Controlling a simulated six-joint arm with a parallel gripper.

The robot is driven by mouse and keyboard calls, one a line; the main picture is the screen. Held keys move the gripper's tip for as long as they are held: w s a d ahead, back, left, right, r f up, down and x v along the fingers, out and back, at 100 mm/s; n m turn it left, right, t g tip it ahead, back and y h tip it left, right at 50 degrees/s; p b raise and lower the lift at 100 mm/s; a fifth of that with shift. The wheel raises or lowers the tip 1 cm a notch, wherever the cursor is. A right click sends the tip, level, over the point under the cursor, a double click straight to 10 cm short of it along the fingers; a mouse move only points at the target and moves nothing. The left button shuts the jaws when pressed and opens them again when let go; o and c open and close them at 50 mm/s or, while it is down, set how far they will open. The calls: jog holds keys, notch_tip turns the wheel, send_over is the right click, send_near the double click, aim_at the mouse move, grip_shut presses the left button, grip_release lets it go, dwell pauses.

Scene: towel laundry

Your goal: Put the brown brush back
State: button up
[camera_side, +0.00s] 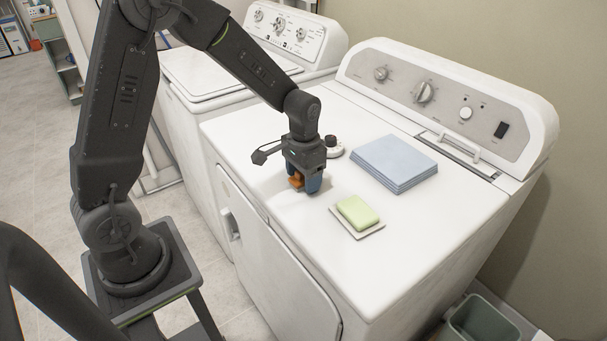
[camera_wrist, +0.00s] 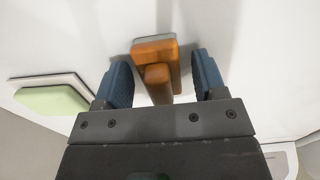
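The brown brush (camera_wrist: 155,55) is an orange-brown block with a raised handle and a pale grey strip along its far edge. It is between the two blue fingers of my gripper (camera_wrist: 160,68), with a gap on each side of it. In the side view my gripper (camera_side: 304,185) points down low over the white dryer top, and the brush (camera_side: 295,181) shows partly behind a finger. The gripper is open around the brush and not closed on it. I cannot tell whether the brush touches the dryer top.
A green soap bar (camera_side: 357,212) lies on a pale dish (camera_side: 371,232) to the right of my gripper. A stack of folded blue cloths (camera_side: 394,163) lies behind it. A small red-and-black knobbed item (camera_side: 332,146) stands just behind my gripper. The dryer's front right top is clear.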

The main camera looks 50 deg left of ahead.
jog(key=shift+r, duration=0.1)
notch_tip(320, 180, up, 11)
jog(key=s+d+r+t, duration=0.2)
jog(key=s+r, duration=0.1)
jog(key=s, duration=0.6)
jog(key=s+d+r+t, duration=0.3)
jog(key=s+r, duration=0.1)
jog(key=s, duration=0.5)
jog(key=shift+d+r+t, duration=0.15)
jog(key=shift+r+t, duration=0.05)
jog(key=shift+t, duration=0.1)
jog(key=shift+c, duration=0.4)
dwell(0.9)
